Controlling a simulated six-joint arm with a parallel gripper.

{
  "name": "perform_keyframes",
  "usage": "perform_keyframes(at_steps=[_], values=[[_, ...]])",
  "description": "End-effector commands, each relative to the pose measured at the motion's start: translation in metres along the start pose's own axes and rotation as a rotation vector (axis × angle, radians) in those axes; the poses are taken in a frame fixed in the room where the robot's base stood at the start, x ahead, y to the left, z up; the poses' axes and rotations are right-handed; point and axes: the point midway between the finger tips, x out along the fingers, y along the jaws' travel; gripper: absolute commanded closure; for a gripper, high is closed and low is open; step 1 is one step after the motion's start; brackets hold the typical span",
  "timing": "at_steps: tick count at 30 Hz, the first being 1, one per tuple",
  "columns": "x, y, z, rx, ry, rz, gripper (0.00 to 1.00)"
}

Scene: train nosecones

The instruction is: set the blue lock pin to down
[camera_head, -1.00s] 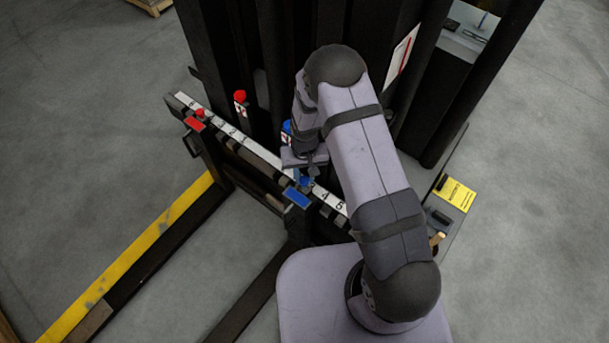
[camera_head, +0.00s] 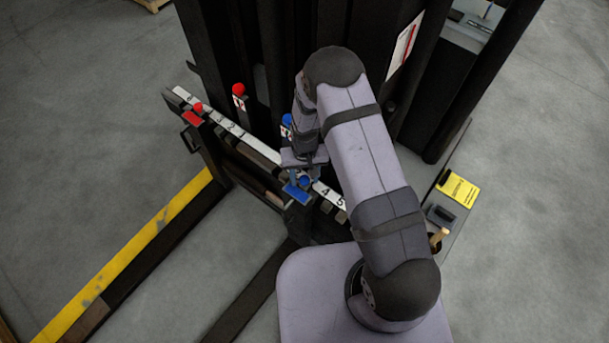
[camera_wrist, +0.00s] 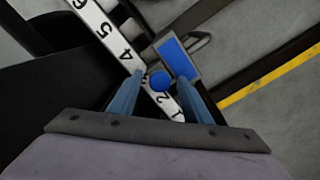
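The blue lock pin shows as a round blue knob (camera_head: 305,181) on the numbered white-scaled bar, beside a blue plate (camera_head: 297,193). In the wrist view the knob (camera_wrist: 160,81) lies between my two fingers, next to the blue plate (camera_wrist: 178,58). My gripper (camera_head: 307,168) is just above the bar at the knob. Its fingers (camera_wrist: 160,92) are apart, one on each side of the knob, with visible gaps. The pin's shaft below the knob is hidden, and I cannot tell its height.
A red knob (camera_head: 198,107) with a red plate (camera_head: 193,118) is on the bar's far left. A red-topped lever (camera_head: 239,90) and a blue-topped lever (camera_head: 287,120) stand behind the bar. Dark mast columns rise behind. A yellow label (camera_head: 458,190) is at right.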

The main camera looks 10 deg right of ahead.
Motion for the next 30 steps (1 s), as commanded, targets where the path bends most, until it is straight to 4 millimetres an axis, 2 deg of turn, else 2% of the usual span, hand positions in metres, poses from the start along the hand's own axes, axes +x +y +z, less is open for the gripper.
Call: perform_keyframes(at_steps=[11,24,30], values=[[-0.008,0.0,-0.002,0.0,0.004,-0.001,0.55],[-0.059,0.0,-0.001,0.0,0.004,-0.001,0.55],[-0.072,0.0,-0.001,0.0,0.003,-0.001,0.55]])
